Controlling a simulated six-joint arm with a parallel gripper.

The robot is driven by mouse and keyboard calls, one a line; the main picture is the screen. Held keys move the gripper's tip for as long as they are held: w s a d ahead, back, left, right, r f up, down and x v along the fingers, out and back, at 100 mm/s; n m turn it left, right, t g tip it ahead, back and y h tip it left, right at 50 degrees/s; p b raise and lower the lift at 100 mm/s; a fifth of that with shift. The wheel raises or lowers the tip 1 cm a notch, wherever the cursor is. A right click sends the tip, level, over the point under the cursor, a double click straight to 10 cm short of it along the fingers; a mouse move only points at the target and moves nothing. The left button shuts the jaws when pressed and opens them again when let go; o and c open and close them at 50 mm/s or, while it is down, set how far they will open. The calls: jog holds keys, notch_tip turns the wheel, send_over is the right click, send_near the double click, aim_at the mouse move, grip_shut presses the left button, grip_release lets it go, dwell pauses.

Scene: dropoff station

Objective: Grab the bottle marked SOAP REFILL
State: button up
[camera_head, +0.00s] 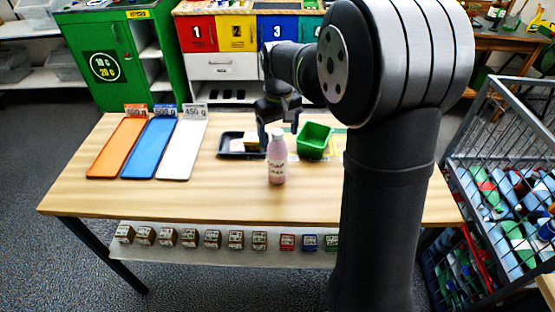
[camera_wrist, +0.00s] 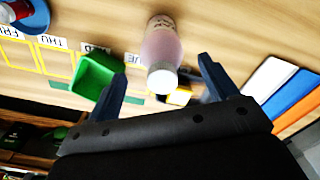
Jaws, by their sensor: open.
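The bottle (camera_head: 277,160) stands upright on the wooden table. It is pale pink with a white cap and a light label whose print is too small to read. In the wrist view the bottle (camera_wrist: 161,48) is at the upper middle, cap towards me, beyond and between my fingertips. My gripper (camera_head: 279,122) is behind the bottle in the head view and partly hidden by it. In the wrist view my gripper (camera_wrist: 163,75) has its two dark fingers spread wide with nothing held between them.
A green bin (camera_head: 314,140) stands just right of the bottle. A dark tray (camera_head: 229,153) with yellow and white items lies behind left. Orange (camera_head: 117,147), blue (camera_head: 150,147) and white (camera_head: 184,150) panels lie at the table's left. The table front is clear.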

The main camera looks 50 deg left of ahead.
aim_at(277, 142)
notch_tip(277, 142, down, 4)
jog(key=shift+f, duration=0.15)
jog(key=shift+a, duration=0.1)
grip_shut()
dwell(0.3)
